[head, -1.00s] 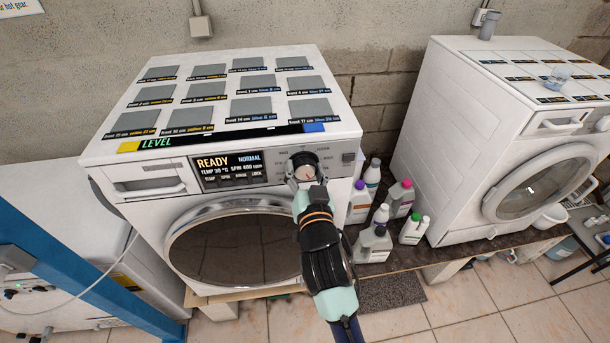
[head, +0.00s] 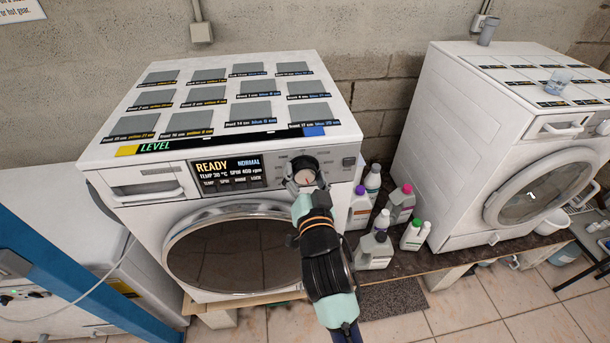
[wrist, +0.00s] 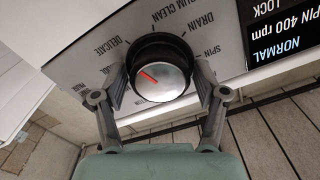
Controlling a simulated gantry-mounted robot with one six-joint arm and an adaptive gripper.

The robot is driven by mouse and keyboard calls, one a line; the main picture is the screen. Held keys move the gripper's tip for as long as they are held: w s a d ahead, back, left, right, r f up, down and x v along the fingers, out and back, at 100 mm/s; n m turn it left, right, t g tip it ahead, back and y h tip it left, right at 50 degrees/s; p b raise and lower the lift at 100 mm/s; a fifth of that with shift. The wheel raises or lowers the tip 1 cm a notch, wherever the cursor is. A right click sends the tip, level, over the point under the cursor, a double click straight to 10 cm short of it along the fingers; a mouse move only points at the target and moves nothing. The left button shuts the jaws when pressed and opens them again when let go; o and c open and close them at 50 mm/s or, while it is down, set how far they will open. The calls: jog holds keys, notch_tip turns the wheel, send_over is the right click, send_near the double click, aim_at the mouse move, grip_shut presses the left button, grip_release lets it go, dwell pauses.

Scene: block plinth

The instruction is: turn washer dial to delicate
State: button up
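The washer (head: 140,215) is the white front-loader at left centre. Its display (head: 228,173) reads READY, NORMAL, TEMP 30 °C, SPIN 400 rpm. The dial (head: 304,164) is a black knob right of the display. In the wrist view the dial (wrist: 163,83) has a silver face with a red mark pointing up and left. The DELICATE label (wrist: 117,54) is up and left of the knob; DRUM CLEAN, DRAIN and SPIN follow round to the right. My gripper (wrist: 162,82) has one finger on each side of the dial, seemingly with narrow gaps. It shows in the head view (head: 304,182).
Several detergent bottles (head: 361,208) stand close to the right of the washer and my arm. A second washer (head: 440,150) stands further right. A blue post (head: 75,275) is at lower left. The washer's round door (head: 235,255) lies below the panel.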

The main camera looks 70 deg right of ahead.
jog(key=shift+o, duration=0.4)
jog(key=v, duration=1.2)
jog(key=w+a+f+n+t+y, duration=0.3)
jog(key=w+a+n+y, duration=0.4)
jog(key=w+a, duration=0.5)
jog(key=a+f+n+y, duration=0.2)
jog(key=a+n+y, duration=0.65)
jog(key=a, duration=1.25)
notch_tip(320, 180, up, 21)
jog(key=n+p, duration=0.1)
jog(key=p, duration=2)
jog(key=shift+w+p, duration=0.2)
jog(key=shift+p, duration=0.15)
